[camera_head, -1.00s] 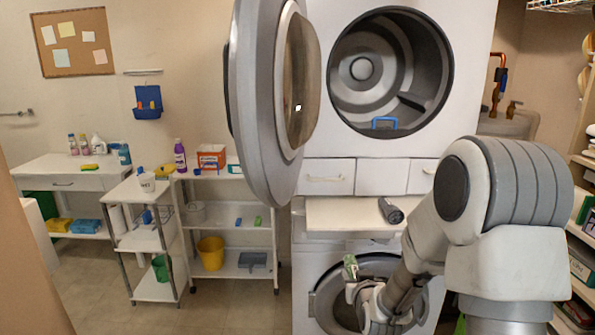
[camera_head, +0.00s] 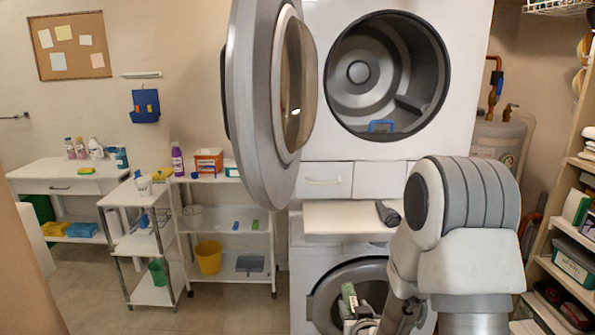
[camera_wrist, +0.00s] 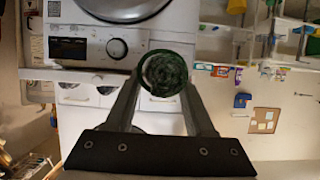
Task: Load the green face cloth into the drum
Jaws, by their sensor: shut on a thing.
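The green face cloth (camera_head: 349,296) is a rolled bundle in my gripper (camera_head: 354,316), low in front of the lower machine's round front. In the wrist view the cloth (camera_wrist: 163,73) appears end-on as a dark green roll between the two fingertips of my gripper (camera_wrist: 163,88), which is shut on it. The upper machine's drum (camera_head: 365,75) is open and grey inside, well above the gripper. A blue item (camera_head: 382,126) is at the drum's lower lip. The round door (camera_head: 265,100) is swung open to the left.
A pull-out shelf (camera_head: 335,217) with a dark grey object (camera_head: 388,213) juts out between the upper drum and my gripper. A white trolley (camera_head: 225,225) stands to the left and a stocked shelf unit (camera_head: 560,240) to the right. Floor is free at left.

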